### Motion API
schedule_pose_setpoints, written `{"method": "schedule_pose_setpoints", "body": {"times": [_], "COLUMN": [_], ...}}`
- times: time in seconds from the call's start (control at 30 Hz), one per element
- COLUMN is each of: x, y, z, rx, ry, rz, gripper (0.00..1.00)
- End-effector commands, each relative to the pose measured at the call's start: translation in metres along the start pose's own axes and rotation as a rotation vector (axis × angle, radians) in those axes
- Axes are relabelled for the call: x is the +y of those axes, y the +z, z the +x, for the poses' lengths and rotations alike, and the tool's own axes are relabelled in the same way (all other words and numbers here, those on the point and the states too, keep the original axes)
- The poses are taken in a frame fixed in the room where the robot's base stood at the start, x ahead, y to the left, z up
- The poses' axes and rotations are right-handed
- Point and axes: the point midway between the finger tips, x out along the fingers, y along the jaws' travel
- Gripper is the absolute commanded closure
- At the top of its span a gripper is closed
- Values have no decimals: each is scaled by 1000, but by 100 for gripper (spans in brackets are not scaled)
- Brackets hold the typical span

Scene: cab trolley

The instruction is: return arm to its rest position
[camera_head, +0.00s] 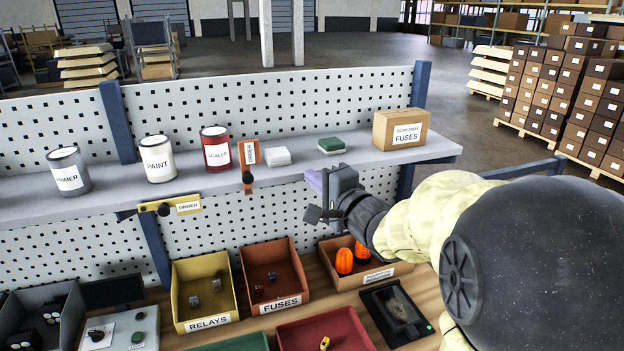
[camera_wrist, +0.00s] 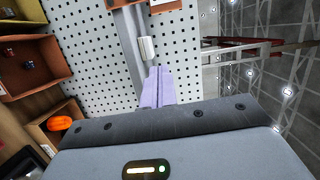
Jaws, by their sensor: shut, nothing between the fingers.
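My gripper (camera_head: 316,183) is in the head view, in front of the shelf's edge, below the green block and left of the fuses carton. Its pale purple fingers are together and hold nothing. In the wrist view the shut fingers (camera_wrist: 157,88) point up the picture toward the shelf and pegboard. My arm (camera_head: 420,215) reaches in from the right of the head view, bent and raised above the workbench. A small white block (camera_wrist: 147,48) shows just beyond the fingertips in the wrist view.
The shelf (camera_head: 225,180) carries several cans, a white block (camera_head: 277,157), a green block (camera_head: 331,145) and a fuses carton (camera_head: 400,129). Below are a yellow relays bin (camera_head: 205,318), a fuses bin (camera_head: 280,302), a carton with orange beacons (camera_head: 345,260) and a black device (camera_head: 398,312).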

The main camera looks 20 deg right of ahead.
Motion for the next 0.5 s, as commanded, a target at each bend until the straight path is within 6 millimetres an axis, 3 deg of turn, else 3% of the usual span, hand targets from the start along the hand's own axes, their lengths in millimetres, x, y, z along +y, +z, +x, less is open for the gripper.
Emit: {"method": "schedule_pose_setpoints", "body": {"times": [0.27,0.37,0.5], "x": [7,23,58], "y": [0,-3,-8], "z": [1,1,-4], "rx": [15,50,104], "ry": [22,78,216], "rz": [-31,-101,-258], "gripper": [100,100,100]}}
